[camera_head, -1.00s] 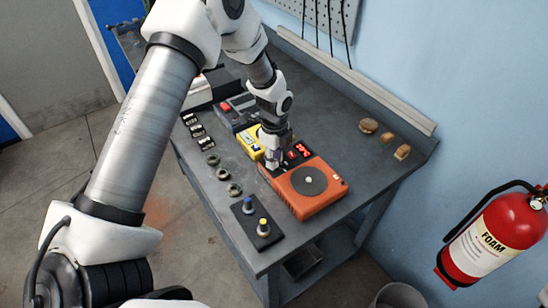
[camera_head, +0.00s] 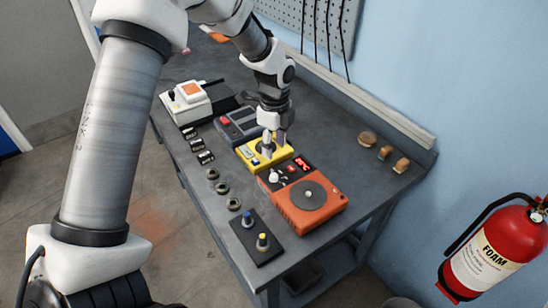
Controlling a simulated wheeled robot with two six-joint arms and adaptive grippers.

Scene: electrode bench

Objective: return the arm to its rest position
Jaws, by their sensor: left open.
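My left arm (camera_head: 103,140) comes in from the left and reaches over the bench. Its left gripper (camera_head: 273,148) points down above the yellow device (camera_head: 247,159), with its two fingertips apart and nothing seen between them. The gripper hides part of the yellow device, and I cannot tell whether the fingertips touch it. My right gripper is not in view.
An orange hot plate (camera_head: 322,212) with a lit red display stands just in front of the gripper. A grey device (camera_head: 239,127) and a white instrument (camera_head: 187,103) stand behind. A black block with two knobs (camera_head: 268,250) lies near the front edge. A fire extinguisher (camera_head: 497,248) hangs right.

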